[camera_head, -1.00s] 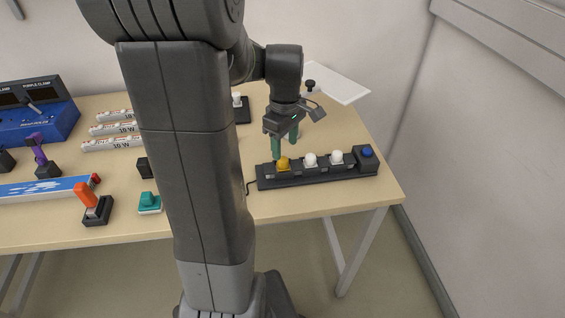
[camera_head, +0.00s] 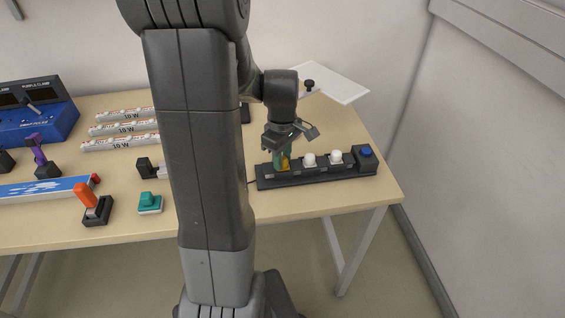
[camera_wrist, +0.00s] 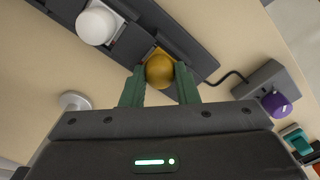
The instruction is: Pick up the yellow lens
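The yellow lens (camera_wrist: 159,71) is a small round dome at the left end of a black strip (camera_head: 318,175). In the wrist view it sits between my gripper's two green fingers (camera_wrist: 160,82), which press against its sides. In the head view, my gripper (camera_head: 282,158) points down over the strip's left end, and its fingers partly hide the yellow lens (camera_head: 286,163). The lens is still at its place on the strip; I cannot tell whether it is lifted slightly.
Two white lenses (camera_head: 309,160) and a blue button (camera_head: 367,151) stand to the right on the strip. A teal button (camera_head: 149,202) and an orange-handled switch (camera_head: 88,198) are at the left front. A white panel (camera_head: 328,83) lies at the back right.

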